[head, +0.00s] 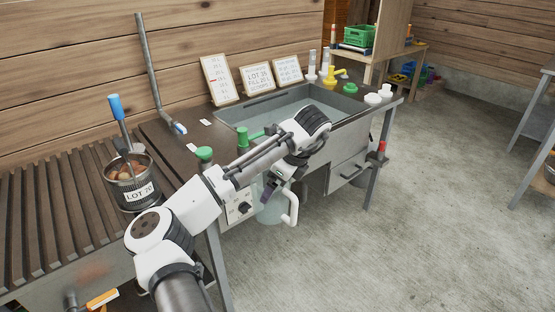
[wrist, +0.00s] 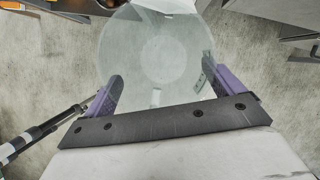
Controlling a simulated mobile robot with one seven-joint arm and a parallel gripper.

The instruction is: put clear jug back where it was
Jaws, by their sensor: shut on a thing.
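In the wrist view the jug (wrist: 158,45) fills the space between the two purple fingers of my gripper (wrist: 164,92). I look down into it and its round base shows, with the floor around it. No contents can be made out.
The table holds a water-filled sink (head: 290,105), three signs, green knobs (head: 204,153) and white and yellow fittings at the back right. Floor (head: 440,190) at right is clear.

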